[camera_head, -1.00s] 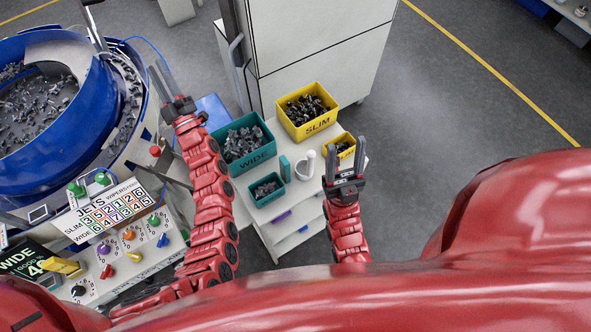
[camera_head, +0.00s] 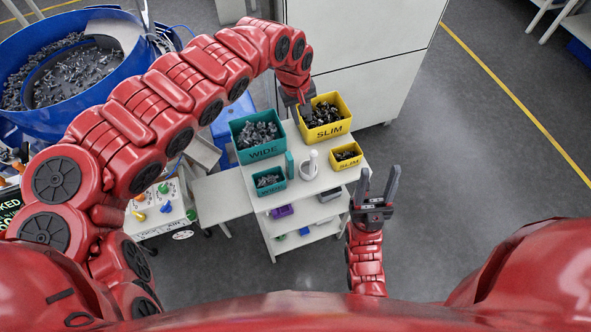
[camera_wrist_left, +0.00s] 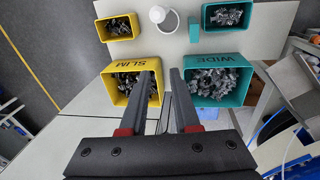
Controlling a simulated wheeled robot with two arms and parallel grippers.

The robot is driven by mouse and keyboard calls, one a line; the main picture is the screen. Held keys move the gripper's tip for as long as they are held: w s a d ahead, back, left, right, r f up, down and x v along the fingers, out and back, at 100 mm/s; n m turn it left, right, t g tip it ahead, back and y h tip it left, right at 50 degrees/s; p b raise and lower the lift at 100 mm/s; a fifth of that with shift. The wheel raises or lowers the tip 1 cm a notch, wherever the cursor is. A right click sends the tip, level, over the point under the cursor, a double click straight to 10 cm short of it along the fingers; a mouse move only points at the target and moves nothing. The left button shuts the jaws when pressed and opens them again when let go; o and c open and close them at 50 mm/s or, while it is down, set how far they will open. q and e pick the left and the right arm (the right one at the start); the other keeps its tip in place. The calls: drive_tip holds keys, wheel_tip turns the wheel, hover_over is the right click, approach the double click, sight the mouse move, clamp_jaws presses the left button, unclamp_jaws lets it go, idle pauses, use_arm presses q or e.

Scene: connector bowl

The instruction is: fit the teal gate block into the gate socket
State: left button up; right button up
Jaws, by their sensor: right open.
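The teal gate block (camera_head: 289,165) stands upright on the white cart top, between the teal bins and the white mug. It also shows in the left wrist view (camera_wrist_left: 194,30), beyond the fingertips. My left gripper (camera_head: 298,103) is above the far side of the cart, near the WIDE and SLIM bins. In the left wrist view my left gripper (camera_wrist_left: 165,68) has its fingers apart with nothing between them. My right gripper (camera_head: 379,172) is open and empty, right of the cart. I cannot make out the gate socket; my left arm covers part of the bowl.
A large teal WIDE bin (camera_head: 236,143) and a yellow SLIM bin (camera_head: 346,128) hold dark parts. A small teal bin (camera_head: 258,190), a small yellow bin (camera_head: 358,160) and a white mug (camera_head: 304,172) stand nearer. The blue bowl (camera_head: 20,58) is at left, a cabinet (camera_head: 365,55) behind.

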use_arm(q)
drive_tip(key=s+a+g+y, duration=0.1)
drive_tip(key=s+a+y, duration=0.1)
drive_tip(key=s+a, duration=0.15)
drive_tip(key=b, duration=0.7)
hover_over(289, 156)
drive_tip(key=f, duration=0.9)
drive_tip(key=shift+w+f, duration=0.1)
drive_tip(key=shift+w, duration=0.1)
wheel_tip(289, 156, down, 2)
drive_tip(key=shift+d+f+p, duration=0.1)
drive_tip(key=shift+p, duration=0.8)
drive_tip(key=shift+f, duration=0.6)
drive_tip(key=shift+s+f+p, duration=0.1)
drive_tip(key=shift+f+p, duration=0.4)
wheel_tip(289, 156, down, 3)
drive_tip(key=shift+s+f+p, duration=0.1)
drive_tip(key=shift+f+p, duration=0.05)
drive_tip(key=shift+p, duration=0.4)
drive_tip(key=shift+f, duration=0.6)
clamp_jaws()
